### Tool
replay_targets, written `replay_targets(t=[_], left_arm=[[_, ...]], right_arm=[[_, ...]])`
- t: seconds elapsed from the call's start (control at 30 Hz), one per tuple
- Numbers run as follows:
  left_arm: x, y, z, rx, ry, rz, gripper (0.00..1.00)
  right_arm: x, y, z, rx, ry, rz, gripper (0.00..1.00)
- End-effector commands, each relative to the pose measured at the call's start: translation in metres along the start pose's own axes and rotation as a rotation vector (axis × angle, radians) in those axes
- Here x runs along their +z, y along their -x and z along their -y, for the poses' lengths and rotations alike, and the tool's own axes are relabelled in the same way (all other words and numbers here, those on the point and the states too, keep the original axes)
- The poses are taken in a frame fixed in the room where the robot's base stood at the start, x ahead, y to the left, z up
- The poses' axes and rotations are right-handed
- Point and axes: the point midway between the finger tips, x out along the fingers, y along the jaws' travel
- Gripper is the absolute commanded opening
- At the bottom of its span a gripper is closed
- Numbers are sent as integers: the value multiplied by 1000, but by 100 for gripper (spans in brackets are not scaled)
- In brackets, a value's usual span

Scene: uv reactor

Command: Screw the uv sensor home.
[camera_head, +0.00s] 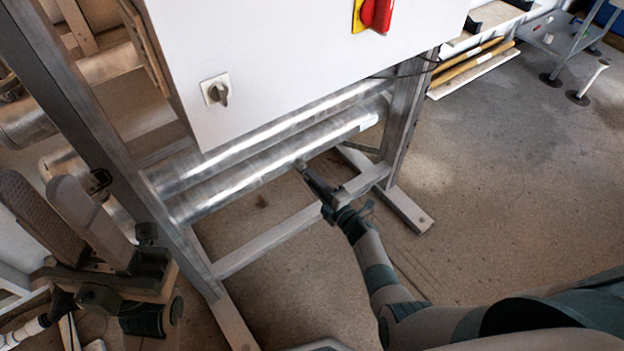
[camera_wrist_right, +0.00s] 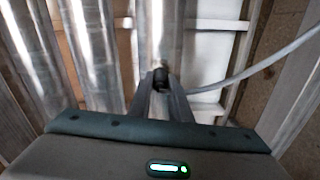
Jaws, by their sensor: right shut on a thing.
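The uv sensor (camera_wrist_right: 160,79) shows in the right wrist view as a small dark piece between my right fingertips. My right gripper (camera_wrist_right: 160,88) is shut on it. A dull metal fitting (camera_wrist_right: 159,64) lies just beyond the sensor, against a shiny reactor tube (camera_wrist_right: 155,25); how far the sensor is seated in it cannot be told. In the head view my right gripper (camera_head: 302,165) reaches to the underside of the lower steel tube (camera_head: 270,160), and the sensor is too small to make out.
A white cabinet (camera_head: 300,60) with a red switch (camera_head: 377,14) hangs above the tubes. Metal frame legs (camera_head: 405,120) and a low crossbar (camera_head: 270,240) surround the right arm's reach. A grey cable (camera_wrist_right: 255,70) runs beside the right gripper.

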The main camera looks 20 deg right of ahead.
Motion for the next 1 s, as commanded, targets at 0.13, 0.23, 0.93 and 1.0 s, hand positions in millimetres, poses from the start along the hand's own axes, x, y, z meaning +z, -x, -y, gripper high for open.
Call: replay_targets(t=[0.13,0.23,0.93,1.0], left_arm=[[0,-5,0,0,0,0,31],[0,-4,0,0,0,0,31],[-1,-14,0,0,0,0,31],[-1,-16,0,0,0,0,31]], right_arm=[[10,5,1,-7,-67,17,20],[8,4,2,-6,-62,14,39],[3,36,0,-4,-62,6,39],[3,48,0,-4,-62,7,39]])
